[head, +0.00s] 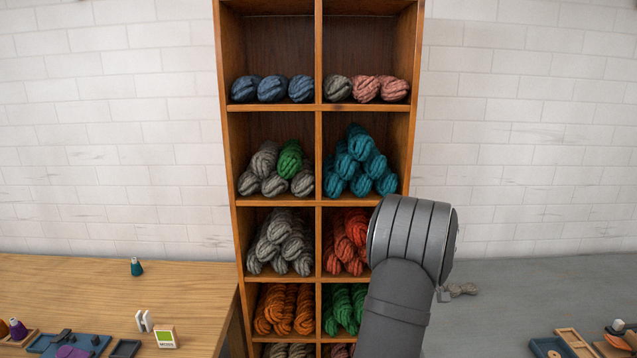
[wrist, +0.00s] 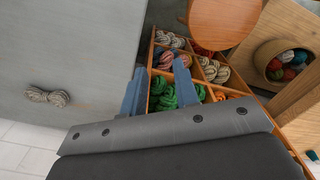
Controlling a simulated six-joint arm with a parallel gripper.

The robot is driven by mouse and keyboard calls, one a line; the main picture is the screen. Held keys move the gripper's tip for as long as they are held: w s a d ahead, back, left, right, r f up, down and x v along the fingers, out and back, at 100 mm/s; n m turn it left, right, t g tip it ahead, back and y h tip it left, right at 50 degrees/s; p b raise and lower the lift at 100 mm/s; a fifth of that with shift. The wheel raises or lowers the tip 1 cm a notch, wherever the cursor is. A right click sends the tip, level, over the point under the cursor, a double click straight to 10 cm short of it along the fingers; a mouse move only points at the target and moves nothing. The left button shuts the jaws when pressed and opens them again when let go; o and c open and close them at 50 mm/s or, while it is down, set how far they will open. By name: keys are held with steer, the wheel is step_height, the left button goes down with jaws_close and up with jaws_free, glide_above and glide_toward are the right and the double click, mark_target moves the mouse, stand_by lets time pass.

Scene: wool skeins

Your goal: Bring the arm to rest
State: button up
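My arm stands in front of the right side of the shelf in the head view, and its gripper end is mostly hidden behind the arm link. In the wrist view my gripper (wrist: 160,68) has its two blue-grey fingers apart, with nothing held between them. Beyond the fingers lie shelf compartments with skeins, which look some way off. A beige-grey skein (head: 463,289) lies on the grey table (head: 540,290), to the right of my arm. It also shows in the wrist view (wrist: 46,96), well left of the fingers.
The wooden shelf (head: 318,150) holds skeins sorted mostly by colour. A green skein (head: 290,160) lies among grey ones. A wooden table (head: 80,290) stands left, with a teal cone (head: 136,266) and small trays. More trays (head: 575,343) lie at right. The grey table is largely clear.

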steer(key=w+a+n, duration=0.1)
steer(key=w+a, duration=0.1)
steer(key=a, duration=0.7)
steer(key=w+a+n, duration=0.2)
steer(key=w+a, duration=0.1)
steer(key=a, duration=0.6)
steer(key=shift+a, duration=0.15)
